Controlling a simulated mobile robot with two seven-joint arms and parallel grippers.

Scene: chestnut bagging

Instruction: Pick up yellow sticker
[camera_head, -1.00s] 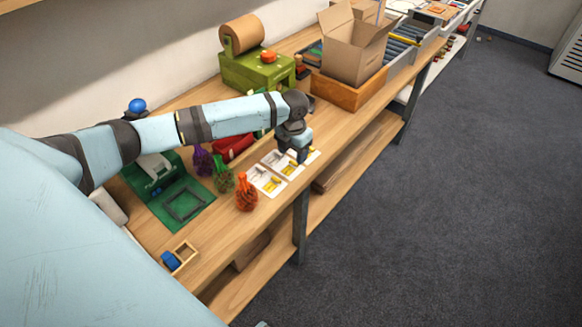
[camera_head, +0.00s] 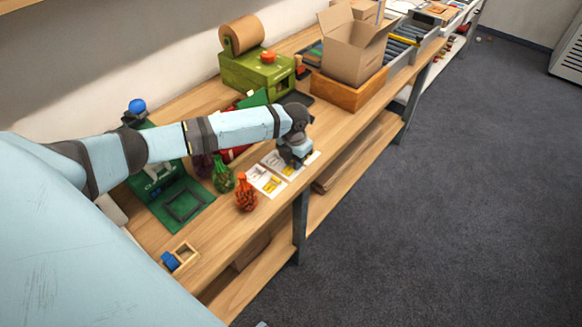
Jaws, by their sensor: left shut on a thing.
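My left gripper (camera_head: 298,160) points down at the sticker sheets near the front edge of the bench. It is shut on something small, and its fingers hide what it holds. White sheets with yellow stickers lie below and beside it: one sheet (camera_head: 266,181) is nearest, and another sheet (camera_head: 281,165) is just beyond it, partly under the gripper. A yellow sticker (camera_head: 271,184) shows on the nearer sheet. My right gripper does not show.
An orange net bag (camera_head: 246,193) and a green net bag (camera_head: 222,175) stand left of the sheets. A green scale-like device (camera_head: 183,204) is further left. A wooden crate (camera_head: 348,92) with a cardboard box (camera_head: 355,50) and a green machine (camera_head: 256,72) stand behind.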

